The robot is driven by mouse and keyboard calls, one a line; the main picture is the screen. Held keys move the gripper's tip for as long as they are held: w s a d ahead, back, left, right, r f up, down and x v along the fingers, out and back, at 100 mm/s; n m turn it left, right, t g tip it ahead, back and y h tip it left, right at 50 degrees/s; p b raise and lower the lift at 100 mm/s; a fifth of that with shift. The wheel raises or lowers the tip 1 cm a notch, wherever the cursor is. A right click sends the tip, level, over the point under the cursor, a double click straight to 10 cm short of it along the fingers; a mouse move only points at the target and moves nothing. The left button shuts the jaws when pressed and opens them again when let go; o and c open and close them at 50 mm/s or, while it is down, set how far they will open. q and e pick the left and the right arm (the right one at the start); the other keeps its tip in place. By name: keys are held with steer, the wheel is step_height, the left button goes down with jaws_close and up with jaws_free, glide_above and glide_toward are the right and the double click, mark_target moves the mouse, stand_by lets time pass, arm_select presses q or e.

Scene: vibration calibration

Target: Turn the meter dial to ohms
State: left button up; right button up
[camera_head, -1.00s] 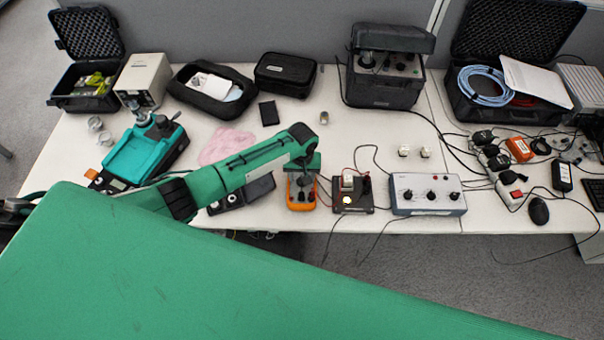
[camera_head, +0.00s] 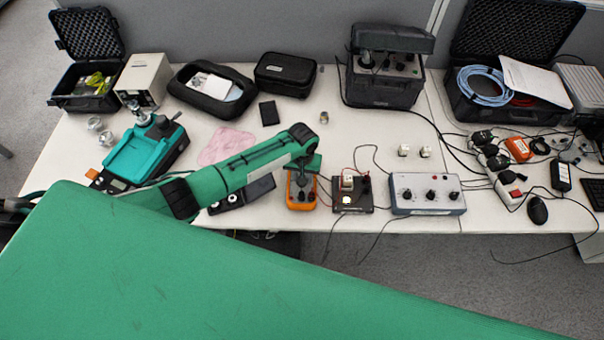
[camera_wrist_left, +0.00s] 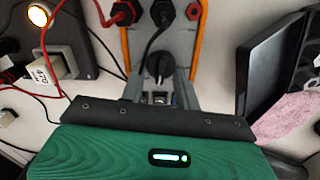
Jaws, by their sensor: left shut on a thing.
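The orange-edged meter (camera_head: 301,203) lies on the table's front part, under my left arm's hand. In the left wrist view the meter (camera_wrist_left: 196,50) fills the top middle, with a red and a black plug in its sockets. Its black dial (camera_wrist_left: 159,66) sits between the fingertips of my left gripper (camera_wrist_left: 160,82), which is shut on it. The left gripper (camera_head: 303,182) is over the meter in the head view, its fingers mostly hidden. The dial's markings and the setting it points to cannot be read. My right gripper is in neither view.
A black box with a lit yellow lamp (camera_head: 353,194) stands just right of the meter, joined by red and black leads. A grey box with knobs (camera_head: 428,194) is further right. A dark tray (camera_wrist_left: 278,62) and a pink cloth (camera_head: 226,146) lie nearby.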

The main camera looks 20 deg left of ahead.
arm_select(q)
steer(key=m, duration=0.3)
steer(key=shift+p, duration=0.3)
steer(key=shift+d+m, duration=0.15)
steer(key=shift+m, duration=1.25)
steer(key=o, duration=1)
steer(key=shift+r, duration=0.15)
step_height(320, 180, up, 14)
steer(key=shift+f+b, duration=0.2)
steer(key=shift+b, duration=1)
steer(key=shift+d, duration=0.1)
